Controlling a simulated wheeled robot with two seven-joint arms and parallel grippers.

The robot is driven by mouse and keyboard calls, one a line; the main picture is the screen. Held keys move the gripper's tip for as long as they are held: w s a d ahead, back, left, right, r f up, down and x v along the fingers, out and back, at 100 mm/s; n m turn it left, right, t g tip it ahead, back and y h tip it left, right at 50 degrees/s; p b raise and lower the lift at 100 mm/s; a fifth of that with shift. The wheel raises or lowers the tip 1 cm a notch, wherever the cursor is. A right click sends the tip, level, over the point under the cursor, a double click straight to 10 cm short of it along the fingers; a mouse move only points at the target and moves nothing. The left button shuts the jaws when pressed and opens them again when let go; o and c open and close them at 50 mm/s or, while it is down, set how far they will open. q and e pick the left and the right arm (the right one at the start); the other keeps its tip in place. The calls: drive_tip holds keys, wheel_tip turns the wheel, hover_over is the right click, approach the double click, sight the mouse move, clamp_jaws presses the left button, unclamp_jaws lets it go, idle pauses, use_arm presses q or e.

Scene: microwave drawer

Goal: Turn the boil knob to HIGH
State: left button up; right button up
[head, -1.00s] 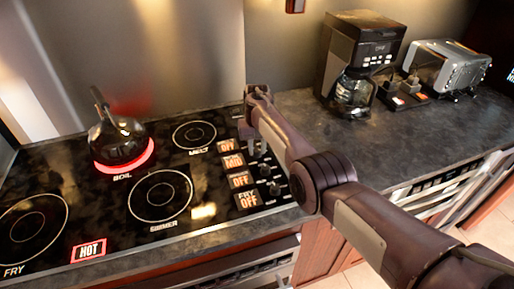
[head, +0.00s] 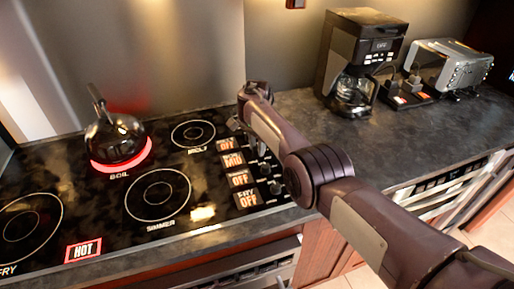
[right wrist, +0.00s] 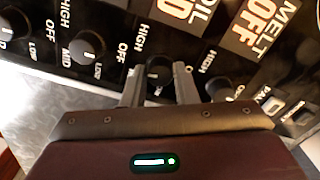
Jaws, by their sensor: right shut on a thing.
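The boil knob (right wrist: 157,70) is a dark round knob on the stove's control panel, with OFF and HIGH lettering around it. In the right wrist view my right gripper (right wrist: 158,84) has one finger on each side of this knob and is shut on it. The boil display (right wrist: 183,10) is partly cut off there; in the head view the boil display (head: 232,160) reads MID. The boil burner (head: 121,166) glows red under a dark kettle (head: 115,138). In the head view my right arm hides the fingertips. My left gripper is out of view.
The melt knob (right wrist: 220,88) is close to the right finger, and another knob (right wrist: 86,46) is to the left. The other displays read OFF. A coffee maker (head: 363,55) and a toaster (head: 450,66) stand at the back right; the counter before them is clear.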

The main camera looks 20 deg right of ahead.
drive_tip(key=m+b, duration=0.2)
drive_tip(key=m, duration=0.3)
drive_tip(key=shift+r+m+b, duration=0.1)
drive_tip(key=shift+m+b, duration=0.3)
drive_tip(key=shift+m, duration=1)
drive_tip(key=o, duration=1)
wheel_tip(320, 180, up, 8)
drive_tip(key=shift+f, duration=0.15)
